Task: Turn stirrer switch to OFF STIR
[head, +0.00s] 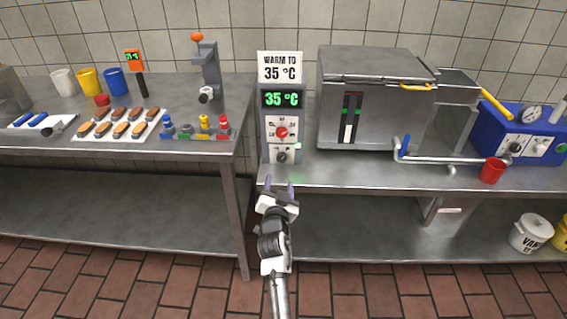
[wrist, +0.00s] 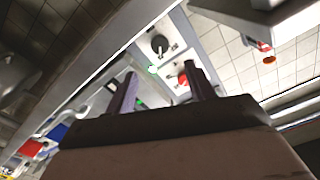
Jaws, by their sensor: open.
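The grey control box (head: 269,142) stands on the right counter's left end. My gripper (head: 279,183) is open and empty, below and in front of the box. In the wrist view the dark knob (wrist: 160,44) and red knob (wrist: 184,78) show beyond the open fingers (wrist: 161,92).
A large steel vat (head: 375,100) stands right of the box, with a pipe and blue lever (head: 404,146) at its front. A red cup (head: 492,171) is near the counter edge. The left counter (head: 55,152) holds trays and cups. A gap separates the counters.

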